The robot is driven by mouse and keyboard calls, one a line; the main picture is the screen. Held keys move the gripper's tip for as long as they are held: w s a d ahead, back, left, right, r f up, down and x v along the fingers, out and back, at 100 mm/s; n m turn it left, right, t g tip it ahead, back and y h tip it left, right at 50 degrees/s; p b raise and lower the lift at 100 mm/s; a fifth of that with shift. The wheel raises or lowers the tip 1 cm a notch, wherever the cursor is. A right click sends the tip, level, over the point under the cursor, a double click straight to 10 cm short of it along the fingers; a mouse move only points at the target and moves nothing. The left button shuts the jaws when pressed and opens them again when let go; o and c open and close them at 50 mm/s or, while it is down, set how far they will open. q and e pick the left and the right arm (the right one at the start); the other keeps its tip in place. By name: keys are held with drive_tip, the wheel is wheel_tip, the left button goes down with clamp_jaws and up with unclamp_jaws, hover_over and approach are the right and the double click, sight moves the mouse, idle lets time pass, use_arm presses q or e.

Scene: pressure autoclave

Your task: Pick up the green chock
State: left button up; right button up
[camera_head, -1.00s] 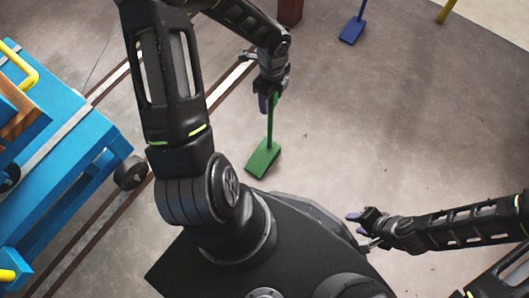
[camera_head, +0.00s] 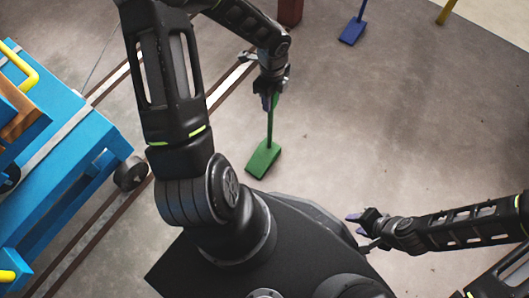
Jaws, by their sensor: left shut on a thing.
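The green chock (camera_head: 263,158) has a wedge-shaped block on the floor end and a thin upright handle. My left gripper (camera_head: 270,100) is shut on the upper end of the handle. The fingers and the top of the handle partly hide each other. I cannot tell whether the block touches the floor. My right gripper (camera_head: 356,225) is at the lower right, away from the chock, with its fingers apart and nothing between them.
A blue cart (camera_head: 95,140) with a yellow handle (camera_head: 22,62) and a dark wheel stands at the left. Floor rails run beside it. The floor at centre right is clear.

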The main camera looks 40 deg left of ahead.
use_arm(q)
clamp_jaws()
idle(0.5)
drive_tip(key=shift+r, duration=0.1)
drive_tip(key=shift+w+r+p, duration=0.1)
drive_tip(key=shift+r+p, duration=0.25)
drive_tip(key=shift+r, duration=0.25)
wheel_tip(320, 180, up, 9)
drive_tip(key=p, duration=0.3)
drive_tip(key=shift+f+p, duration=0.1)
drive_tip(key=shift+p, duration=0.3)
